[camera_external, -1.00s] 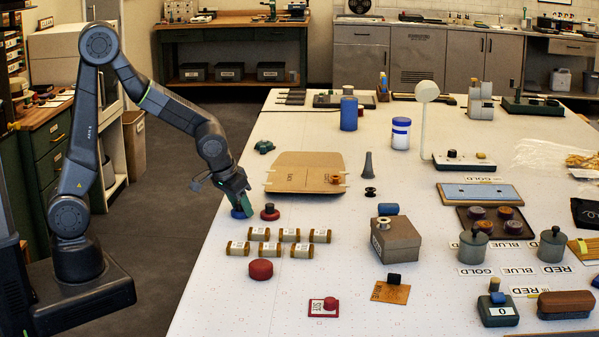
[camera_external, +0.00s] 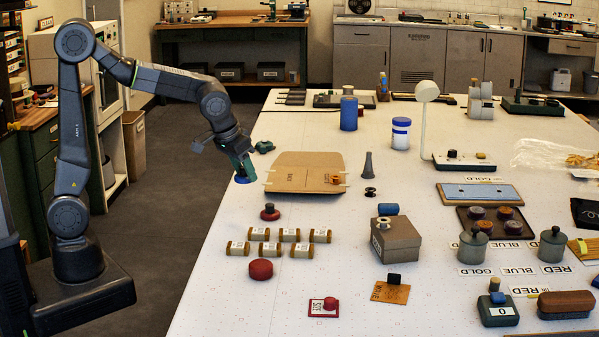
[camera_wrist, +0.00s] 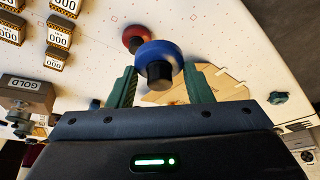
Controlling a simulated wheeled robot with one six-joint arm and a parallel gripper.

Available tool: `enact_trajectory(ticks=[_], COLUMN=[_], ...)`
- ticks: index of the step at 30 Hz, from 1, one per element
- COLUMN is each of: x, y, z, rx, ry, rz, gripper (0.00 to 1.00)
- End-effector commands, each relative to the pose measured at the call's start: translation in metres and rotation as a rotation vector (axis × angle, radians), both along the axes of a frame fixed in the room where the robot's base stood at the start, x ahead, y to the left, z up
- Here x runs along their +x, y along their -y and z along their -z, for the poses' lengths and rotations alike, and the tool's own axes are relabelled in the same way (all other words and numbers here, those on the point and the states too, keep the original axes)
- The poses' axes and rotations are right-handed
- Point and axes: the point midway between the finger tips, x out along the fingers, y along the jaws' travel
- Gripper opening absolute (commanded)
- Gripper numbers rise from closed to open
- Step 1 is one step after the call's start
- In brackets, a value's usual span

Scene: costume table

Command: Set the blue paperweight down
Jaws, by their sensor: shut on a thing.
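The blue paperweight (camera_external: 243,180) is a round blue disc with a black knob. It is in my gripper (camera_external: 242,168), at the table's left edge, left of the brown board. In the wrist view the blue paperweight (camera_wrist: 168,52) shows between the two green fingers of my gripper (camera_wrist: 159,88), its knob toward the camera. My gripper is shut on it. I cannot tell whether its underside touches the table or hangs just above it.
A red paperweight (camera_external: 270,213) stands nearer the camera. The brown board (camera_external: 305,174) lies to the right. A dark green object (camera_external: 264,147) lies behind. Several labelled blocks (camera_external: 270,248) sit in front. The white table (camera_external: 210,290) ends close by on the left.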

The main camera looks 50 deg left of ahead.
Motion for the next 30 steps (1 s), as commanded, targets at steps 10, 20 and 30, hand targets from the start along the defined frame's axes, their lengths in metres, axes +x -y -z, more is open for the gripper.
enact_trajectory(ticks=[10, 20, 30], x=[0.011, -0.032, -0.054], y=[0.166, 0.314, 0.355], z=[-0.012, -0.006, 0.018], rx=[0.001, 0.0, 0.002], ry=[-0.002, 0.0, -0.002], rz=[0.346, 0.646, 0.733], gripper=[0.11, 0.11, 0.11])
